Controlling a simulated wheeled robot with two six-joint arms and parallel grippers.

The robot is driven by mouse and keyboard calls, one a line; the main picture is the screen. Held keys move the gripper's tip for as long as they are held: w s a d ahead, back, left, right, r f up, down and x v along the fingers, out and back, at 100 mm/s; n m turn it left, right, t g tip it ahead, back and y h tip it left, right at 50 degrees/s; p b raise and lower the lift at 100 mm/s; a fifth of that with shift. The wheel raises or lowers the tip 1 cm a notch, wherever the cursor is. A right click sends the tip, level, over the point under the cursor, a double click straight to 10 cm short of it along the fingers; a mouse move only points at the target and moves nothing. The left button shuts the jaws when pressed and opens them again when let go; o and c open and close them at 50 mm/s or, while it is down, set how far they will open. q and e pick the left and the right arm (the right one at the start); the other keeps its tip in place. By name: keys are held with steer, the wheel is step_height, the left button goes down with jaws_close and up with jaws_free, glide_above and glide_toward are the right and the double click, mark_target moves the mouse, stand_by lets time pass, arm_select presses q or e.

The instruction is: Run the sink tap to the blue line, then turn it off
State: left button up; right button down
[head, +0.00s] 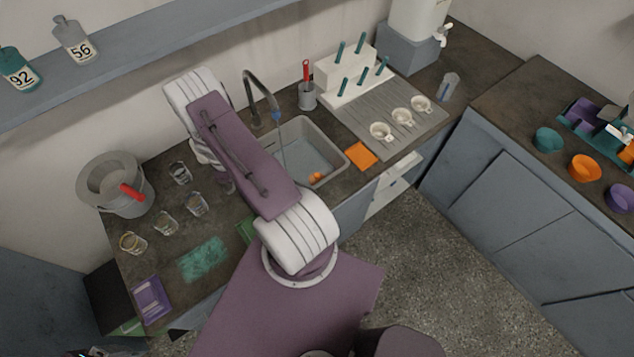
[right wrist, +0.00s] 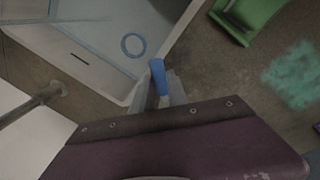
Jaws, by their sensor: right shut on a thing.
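The sink (head: 333,140) is a grey basin with an orange item (head: 316,178) inside. The dark tap (head: 250,102) arches over it. Its spout tip (head: 276,114) is blue, and a thin pale stream seems to fall from it into the basin. In the right wrist view, the sink (right wrist: 108,75) shows a thin blue line along its inside and a blue ring (right wrist: 133,45). My right gripper (right wrist: 160,88) is shut on a blue handle (right wrist: 158,72) beside the sink's corner. In the head view my arm hides this handle. My left gripper is not in view.
Several glass cups (head: 166,222) and a grey bucket (head: 112,185) with a red handle stand on the counter left of the arm. A teal patch (head: 203,258) lies nearer. An orange cloth (head: 361,156) and a drainboard (head: 385,100) with white cups are right of the sink.

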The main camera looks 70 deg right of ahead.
steer(key=shift+a+f+m+b, duration=0.25)
steer(key=shift+f+m+b, duration=0.15)
steer(key=shift+m, duration=0.1)
steer(key=shift+a+r, duration=0.2)
steer(key=shift+r, duration=0.05)
steer(key=shift+a+f+m+g+b, duration=0.2)
steer(key=shift+a+m+g+b, duration=0.1)
steer(key=shift+m+b, duration=0.75)
steer(key=shift+a+r+m, duration=0.15)
steer(key=shift+a+m, duration=0.1)
steer(key=shift+m, duration=0.2)
steer(key=shift+a+r, duration=0.1)
steer(key=shift+r, duration=0.05)
steer(key=shift+w+a+f+m+b, duration=0.15)
steer(key=shift+a+f+m+b, duration=0.15)
steer(key=shift+m+b, duration=0.75)
steer(key=shift+a+r+m, duration=0.2)
steer(key=shift+a+m, duration=0.05)
steer(key=shift+m, duration=0.2)
steer(key=shift+w+a+f+m+g+b, duration=0.15)
steer(key=shift+a+m+g+b, duration=0.15)
steer(key=shift+m+b, duration=0.3)
steer(key=shift+w+a+m, duration=0.15)
steer(key=shift+a+m, duration=0.05)
steer(key=shift+m, duration=0.4)
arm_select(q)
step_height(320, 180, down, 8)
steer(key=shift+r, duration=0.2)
arm_select(e)
steer(key=shift+r, duration=0.3)
